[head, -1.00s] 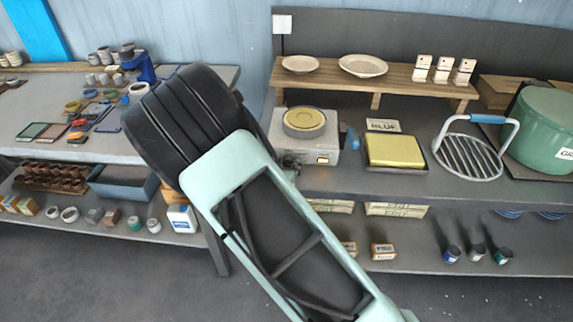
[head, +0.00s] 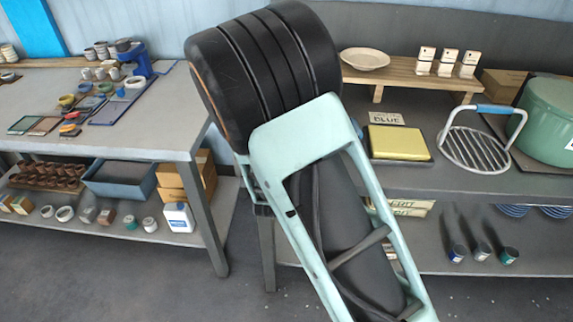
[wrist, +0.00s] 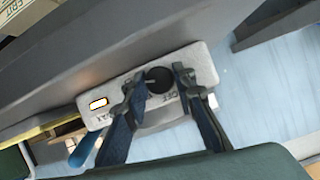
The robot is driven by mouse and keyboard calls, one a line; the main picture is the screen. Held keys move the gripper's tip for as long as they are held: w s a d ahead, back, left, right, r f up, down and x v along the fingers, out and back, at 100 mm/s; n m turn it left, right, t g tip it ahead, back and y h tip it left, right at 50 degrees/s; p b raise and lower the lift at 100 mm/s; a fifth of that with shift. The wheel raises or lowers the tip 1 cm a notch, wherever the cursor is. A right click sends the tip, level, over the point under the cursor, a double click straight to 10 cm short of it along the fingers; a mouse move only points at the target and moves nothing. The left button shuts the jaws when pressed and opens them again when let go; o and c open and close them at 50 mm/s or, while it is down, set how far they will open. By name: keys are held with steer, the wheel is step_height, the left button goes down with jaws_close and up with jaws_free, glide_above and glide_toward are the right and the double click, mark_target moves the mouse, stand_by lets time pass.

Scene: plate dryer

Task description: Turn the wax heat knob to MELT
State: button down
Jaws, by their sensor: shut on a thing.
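Lettering that looks like OFF shows beside the knob; other lettering is partly covered by a finger. I cannot read the knob's pointer. In the head view my arm hides the heater, the knob and the gripper.
In the head view a yellow slab in a tray (head: 398,143), a round wire rack (head: 475,150) and a green pot (head: 548,125) stand right of my arm. A wooden riser (head: 405,76) is behind. A blue handle (wrist: 85,148) shows near the heater in the wrist view.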

steer(key=shift+d+f+m+y+b, duration=0.15)
steer(key=shift+m+y+b, duration=0.5)
steer(key=shift+b, duration=1.25)
steer(key=shift+m, duration=0.25)
steer(key=c, duration=1.6)
jaws_free()
steer(key=shift+s+r, duration=0.15)
steer(key=shift+r, duration=0.05)
steer(key=v, duration=0.7)
steer(key=shift+s, duration=0.15)
